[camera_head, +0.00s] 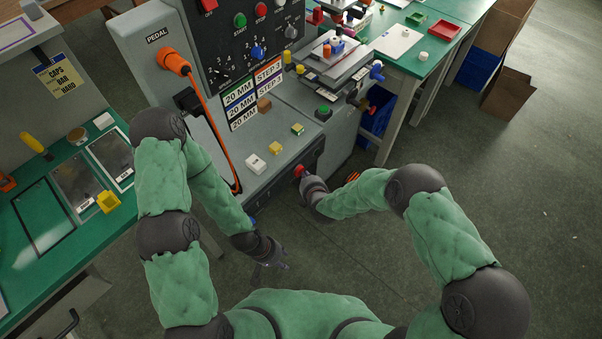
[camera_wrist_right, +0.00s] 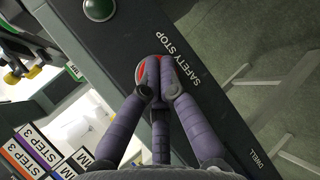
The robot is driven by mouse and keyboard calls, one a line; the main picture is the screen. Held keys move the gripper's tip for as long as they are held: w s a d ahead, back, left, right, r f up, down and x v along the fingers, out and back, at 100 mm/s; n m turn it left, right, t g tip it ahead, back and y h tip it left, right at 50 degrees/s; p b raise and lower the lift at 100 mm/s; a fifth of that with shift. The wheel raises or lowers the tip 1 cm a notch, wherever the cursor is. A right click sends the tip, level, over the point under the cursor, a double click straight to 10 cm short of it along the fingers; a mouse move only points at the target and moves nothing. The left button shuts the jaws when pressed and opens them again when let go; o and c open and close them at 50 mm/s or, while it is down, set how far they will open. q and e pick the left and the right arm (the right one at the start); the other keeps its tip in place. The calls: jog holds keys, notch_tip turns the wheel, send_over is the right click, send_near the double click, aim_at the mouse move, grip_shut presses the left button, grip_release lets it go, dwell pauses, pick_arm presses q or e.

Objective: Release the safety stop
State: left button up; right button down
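The red safety stop button (camera_head: 299,170) sits on the front edge of the grey machine, at its lower right corner. In the right wrist view the button (camera_wrist_right: 139,72) shows as a red rim beside the printed words SAFETY STOP, mostly hidden behind my fingers. My right gripper (camera_head: 304,178) is at the button. Its fingertips (camera_wrist_right: 158,63) are drawn together on the button, and the exact contact is partly hidden. My left gripper (camera_head: 273,264) hangs low in front of the machine with its fingers spread, empty and apart from everything.
Small blocks and labelled STEP 3 cards (camera_head: 269,73) lie on the machine. An orange cable (camera_head: 217,140) hangs from the PEDAL socket. Green tables stand left and back right.

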jog(key=shift+w+a, duration=0.1)
dwell(0.4)
jog(key=shift+s+d, duration=0.5)
jog(key=shift+d, duration=0.2)
jog(key=s+d+p, duration=0.1)
jog(key=s+d, duration=0.2)
jog(key=d, duration=0.2)
jog(key=shift+s+p, duration=0.3)
dwell(0.8)
